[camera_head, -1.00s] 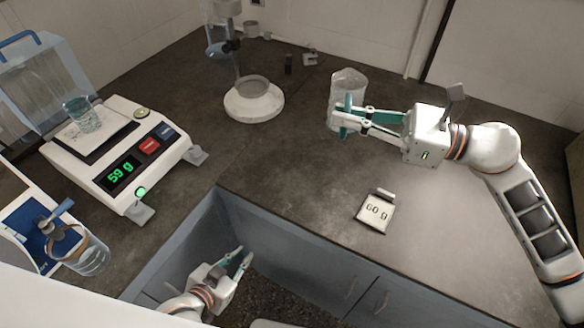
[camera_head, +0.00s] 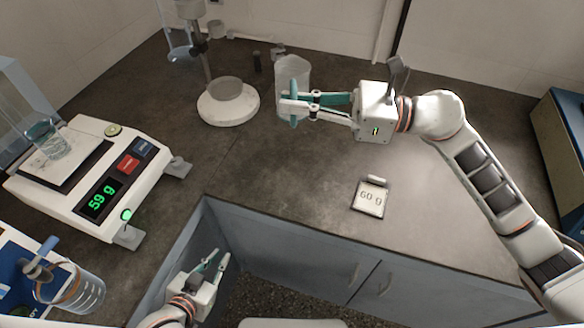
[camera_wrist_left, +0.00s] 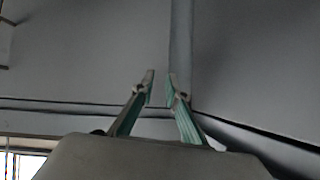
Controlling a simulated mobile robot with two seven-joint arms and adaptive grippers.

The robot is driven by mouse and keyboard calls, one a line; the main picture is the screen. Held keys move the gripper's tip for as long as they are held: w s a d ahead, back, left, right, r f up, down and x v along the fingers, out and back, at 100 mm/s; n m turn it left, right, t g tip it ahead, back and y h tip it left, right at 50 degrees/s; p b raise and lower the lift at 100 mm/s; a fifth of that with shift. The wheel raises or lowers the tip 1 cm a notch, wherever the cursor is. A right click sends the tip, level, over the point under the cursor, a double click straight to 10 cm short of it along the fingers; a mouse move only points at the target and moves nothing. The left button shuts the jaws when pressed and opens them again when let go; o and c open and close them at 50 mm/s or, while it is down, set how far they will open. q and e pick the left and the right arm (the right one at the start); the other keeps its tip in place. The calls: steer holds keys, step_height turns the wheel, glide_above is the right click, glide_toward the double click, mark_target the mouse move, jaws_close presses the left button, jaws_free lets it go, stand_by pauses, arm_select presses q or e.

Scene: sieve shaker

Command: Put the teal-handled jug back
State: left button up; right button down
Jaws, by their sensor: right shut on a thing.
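The clear jug (camera_head: 293,70) stands upright in my right gripper (camera_head: 291,107), right of the round white stand. The gripper is shut on it at its near side, where teal shows; the fingers partly hide the handle. Whether the jug's base touches the counter is hard to tell. My left gripper (camera_head: 221,259) is low in front of the blue-grey cabinet, empty, with its fingers apart; the left wrist view shows the gap between its fingertips (camera_wrist_left: 161,85) against a plain grey panel.
A card marked 60 g (camera_head: 371,196) lies on the counter. A blue-handled jug (camera_head: 82,290) is at lower left.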

steer(key=shift+f+b, duration=0.7)
steer(key=shift+f, duration=9.1)
steer(key=shift+f, duration=0.15)
steer(key=c, duration=2.2)
jaws_free()
